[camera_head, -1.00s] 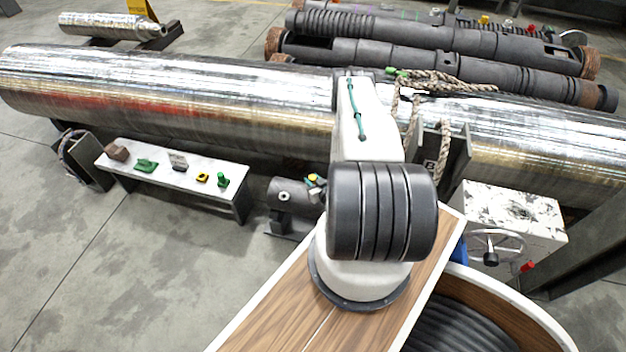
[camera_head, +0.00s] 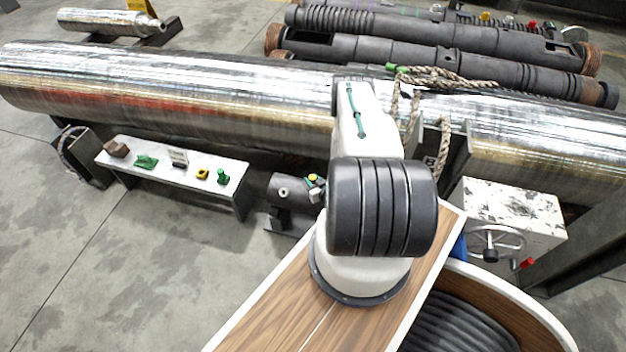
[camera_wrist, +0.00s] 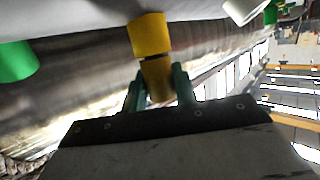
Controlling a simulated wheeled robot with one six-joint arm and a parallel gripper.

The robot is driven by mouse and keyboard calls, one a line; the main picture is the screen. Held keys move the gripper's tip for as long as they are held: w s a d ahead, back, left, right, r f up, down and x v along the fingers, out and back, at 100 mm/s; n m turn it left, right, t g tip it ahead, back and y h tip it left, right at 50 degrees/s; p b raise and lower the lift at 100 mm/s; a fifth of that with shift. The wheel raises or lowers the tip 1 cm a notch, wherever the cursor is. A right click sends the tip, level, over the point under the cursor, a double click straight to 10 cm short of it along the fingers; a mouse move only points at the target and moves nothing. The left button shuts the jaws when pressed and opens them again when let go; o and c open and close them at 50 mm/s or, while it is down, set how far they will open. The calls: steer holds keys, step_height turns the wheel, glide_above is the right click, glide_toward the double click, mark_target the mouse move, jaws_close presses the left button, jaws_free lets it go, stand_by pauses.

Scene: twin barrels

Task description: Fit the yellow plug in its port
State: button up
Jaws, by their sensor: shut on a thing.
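In the wrist view my gripper (camera_wrist: 158,90) has its two teal fingers shut on the yellow plug (camera_wrist: 159,80). A wider yellow cylinder (camera_wrist: 149,36), which looks like the yellow port, projects from a pale surface just beyond the plug. Plug and cylinder almost line up, with the plug slightly to the right. Their ends meet in the picture; I cannot tell whether they touch or a small gap remains.
A green cylinder (camera_wrist: 14,62) and a white cylinder (camera_wrist: 245,10) flank the yellow one in the wrist view. A long shiny barrel (camera_head: 200,95) crosses the head view, with ropes (camera_head: 450,82) over it. A bench (camera_head: 172,168) with small parts stands at left.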

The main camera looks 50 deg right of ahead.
steer(key=shift+f, duration=0.15)
steer(key=o, duration=1.1)
steer(key=v, duration=0.7)
steer(key=shift+s, duration=0.4)
steer(key=shift+a, duration=0.1)
